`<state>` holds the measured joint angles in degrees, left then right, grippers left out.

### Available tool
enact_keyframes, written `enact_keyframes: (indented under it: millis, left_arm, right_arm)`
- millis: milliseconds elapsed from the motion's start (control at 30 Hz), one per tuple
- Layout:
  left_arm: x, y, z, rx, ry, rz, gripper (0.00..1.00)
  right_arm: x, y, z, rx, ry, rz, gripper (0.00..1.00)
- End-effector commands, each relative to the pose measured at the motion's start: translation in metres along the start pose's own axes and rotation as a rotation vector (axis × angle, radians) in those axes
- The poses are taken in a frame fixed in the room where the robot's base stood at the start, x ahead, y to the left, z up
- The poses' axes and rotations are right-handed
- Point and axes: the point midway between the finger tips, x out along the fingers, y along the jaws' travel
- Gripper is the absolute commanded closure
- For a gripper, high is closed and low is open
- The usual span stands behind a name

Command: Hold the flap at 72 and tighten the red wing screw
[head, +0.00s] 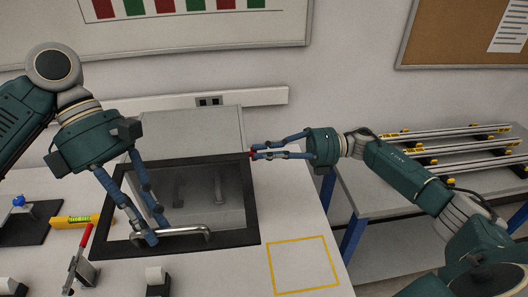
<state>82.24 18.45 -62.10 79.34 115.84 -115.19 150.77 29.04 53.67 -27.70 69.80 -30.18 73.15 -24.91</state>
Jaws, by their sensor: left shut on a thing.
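The flap (205,200) looks like a grey, see-through panel within a black frame (250,215) on the bench. A silver bar handle (190,229) runs along its front edge. My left gripper (151,236) is shut on the left part of this handle, its fingers coming down from above. The red wing screw (252,154) is a small red spot at the frame's right rear side. My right gripper (262,153) reaches it from the right, fingertips at the screw. Whether they grip it is too small to tell. No scale or 72 mark is readable.
A red-handled clamp (82,245), a yellow level (75,221) and a blue knob (18,201) on a dark plate lie at left. A yellow taped square (302,239) is empty at front right. A rack of rails (440,145) stands behind my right arm.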

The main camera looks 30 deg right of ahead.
Motion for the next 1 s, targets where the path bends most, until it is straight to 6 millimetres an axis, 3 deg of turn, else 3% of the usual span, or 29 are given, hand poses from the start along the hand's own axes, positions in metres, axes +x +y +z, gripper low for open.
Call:
enact_keyframes:
  millis: [467, 1000]
  left_arm:
    - [-0.0009, 0.0009, -0.0001, -0.002, -0.002, 0.004, 1.00]
    - [-0.0011, 0.0011, -0.0002, -0.002, -0.002, 0.005, 1.00]
  right_arm:
    - [-0.0004, 0.0015, 0.0005, 0.072, 0.001, 0.003, 1.00]
    - [-0.0004, 0.0015, 0.0022, 0.525, 0.002, 0.002, 1.00]
